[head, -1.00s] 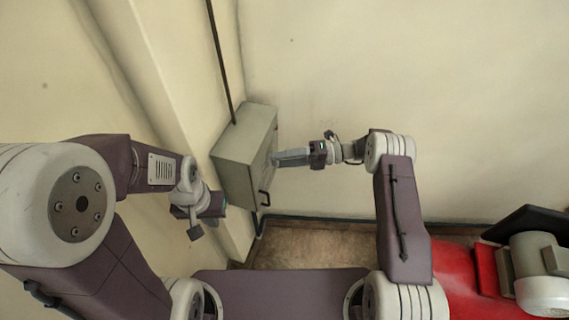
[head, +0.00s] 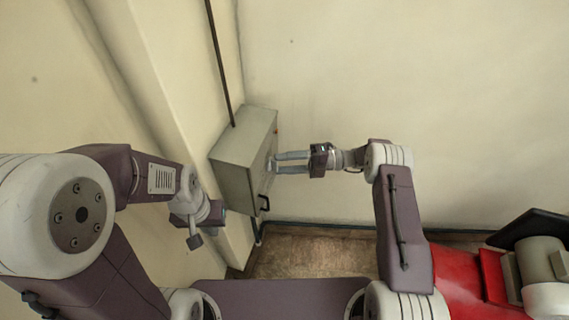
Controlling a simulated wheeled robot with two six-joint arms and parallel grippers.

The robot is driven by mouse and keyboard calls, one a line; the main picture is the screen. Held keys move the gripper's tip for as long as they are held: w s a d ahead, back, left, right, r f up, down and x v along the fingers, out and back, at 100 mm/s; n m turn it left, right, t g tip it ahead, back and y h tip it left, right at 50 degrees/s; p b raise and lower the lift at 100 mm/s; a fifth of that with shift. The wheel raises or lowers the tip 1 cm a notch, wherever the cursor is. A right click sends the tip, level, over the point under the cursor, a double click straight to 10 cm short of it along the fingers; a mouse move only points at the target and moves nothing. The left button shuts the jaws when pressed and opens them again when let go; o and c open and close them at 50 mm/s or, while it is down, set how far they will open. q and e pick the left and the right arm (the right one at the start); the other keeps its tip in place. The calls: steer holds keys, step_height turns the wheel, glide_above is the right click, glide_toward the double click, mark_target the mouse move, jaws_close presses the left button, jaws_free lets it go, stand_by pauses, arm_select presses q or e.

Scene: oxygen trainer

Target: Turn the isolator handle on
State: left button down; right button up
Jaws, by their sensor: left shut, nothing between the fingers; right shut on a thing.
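The grey isolator box (head: 235,165) is mounted on the wall, its front face turned to the right and seen nearly edge-on. My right gripper (head: 276,163) reaches its front face from the right. Its two fingers show one above the other, shut on the isolator handle, which is small and mostly hidden between the fingertips. The handle's exact angle cannot be made out. My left gripper (head: 195,241) is shut and empty, pointing down at the lower left of the box, apart from it.
A black bracket-like handle (head: 265,203) sticks out low on the box's front. A dark conduit (head: 219,65) runs up the wall from the box top. A small reddish spot (head: 277,131) shows high on the front. Bare wall lies to the right.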

steer(key=o, duration=1.4)
steer(key=shift+c, duration=0.2)
steer(key=d+b, duration=0.1)
steer(key=d, duration=0.8)
steer(key=shift+w+b, duration=0.35)
steer(key=shift+w, duration=0.05)
